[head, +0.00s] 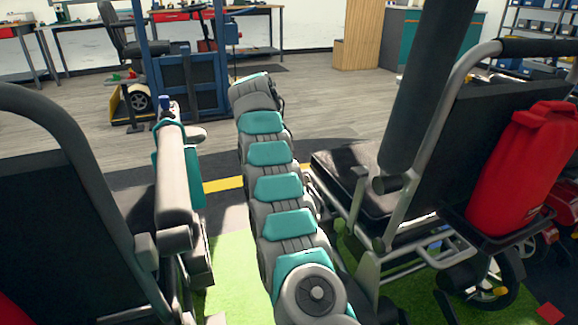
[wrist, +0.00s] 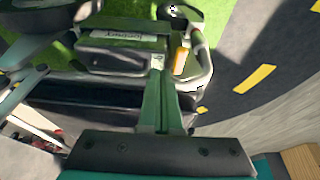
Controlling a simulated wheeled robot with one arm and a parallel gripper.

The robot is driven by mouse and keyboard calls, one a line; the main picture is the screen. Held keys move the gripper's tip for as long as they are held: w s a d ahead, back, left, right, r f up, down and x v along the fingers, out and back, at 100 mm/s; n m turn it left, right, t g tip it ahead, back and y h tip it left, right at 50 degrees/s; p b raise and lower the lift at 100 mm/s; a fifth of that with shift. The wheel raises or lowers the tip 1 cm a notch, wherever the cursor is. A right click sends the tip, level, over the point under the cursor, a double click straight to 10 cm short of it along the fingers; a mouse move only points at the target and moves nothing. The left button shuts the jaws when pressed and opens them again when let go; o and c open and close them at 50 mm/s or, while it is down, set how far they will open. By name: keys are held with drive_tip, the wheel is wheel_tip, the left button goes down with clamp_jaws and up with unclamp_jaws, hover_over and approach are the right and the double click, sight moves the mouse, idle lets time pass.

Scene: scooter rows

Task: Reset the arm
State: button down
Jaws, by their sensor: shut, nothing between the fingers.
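My arm, grey with teal covers, reaches forward through the middle of the head view, between two scooters. Its far end is at the upper middle, and the fingers are hidden there. In the wrist view my gripper (wrist: 157,78) is shut, with its fingers together and nothing between them. The fingers overlap the picture of a scooter part with a dark box, a white label (wrist: 137,33) and an orange piece (wrist: 181,62). I cannot tell whether they touch it.
A scooter seat back (head: 50,190) stands close on the left, with a grey armrest (head: 173,180). On the right is a scooter seat (head: 350,180) and a red canister (head: 525,165) on a rear rack. A blue frame stand (head: 190,85) stands ahead. Grey floor (head: 310,100) is open beyond.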

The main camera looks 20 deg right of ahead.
drive_tip(key=s+a+r+n+y+p, duration=0.1)
drive_tip(key=s+r+n+p, duration=0.2)
drive_tip(key=s, duration=0.4)
drive_tip(key=s+a+r+n, duration=0.2)
drive_tip(key=s+r+n, duration=0.25)
drive_tip(key=s, duration=0.35)
drive_tip(key=s+a+r+n+y+p, duration=0.1)
drive_tip(key=s+r+n+p, duration=0.2)
drive_tip(key=s, duration=0.4)
drive_tip(key=s+a+f+n+g+y+p, duration=0.1)
drive_tip(key=s+f+n, duration=0.1)
drive_tip(key=s, duration=1.5)
drive_tip(key=s+a+f+n+g+p, duration=0.1)
drive_tip(key=s+n, duration=0.3)
drive_tip(key=s, duration=1.3)
drive_tip(key=shift+s+a+f+y, duration=0.3)
drive_tip(key=shift+s+f+y, duration=0.1)
drive_tip(key=shift+f, duration=0.35)
